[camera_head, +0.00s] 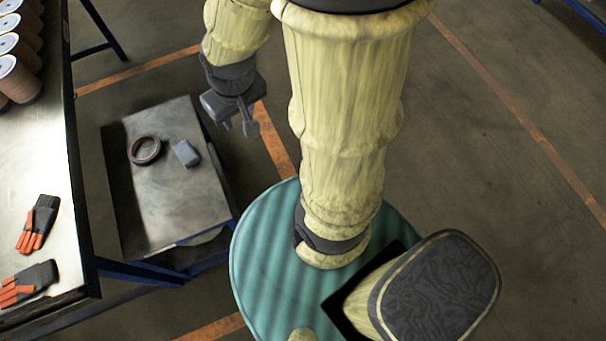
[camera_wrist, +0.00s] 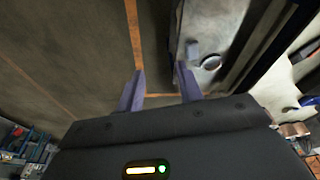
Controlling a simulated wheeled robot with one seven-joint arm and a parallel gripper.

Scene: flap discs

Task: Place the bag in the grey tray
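A small blue-grey packet (camera_head: 186,153), which may be the bag, lies on the grey top of a low stand (camera_head: 180,205). It seems to show in the wrist view (camera_wrist: 193,48) too. No separate grey tray stands out; I cannot tell whether this grey top is the tray. My gripper (camera_head: 239,127) is beyond the stand's right edge, up and to the right of the packet and apart from it. In the wrist view, my gripper (camera_wrist: 160,88) has its two fingers spread with nothing between them.
A dark tape roll (camera_head: 145,150) lies left of the packet. A pale-topped bench (camera_head: 35,150) at the left holds several spools (camera_head: 18,80) and orange-and-black gloves (camera_head: 38,224). The floor (camera_head: 500,130) at the right is clear, with orange lines.

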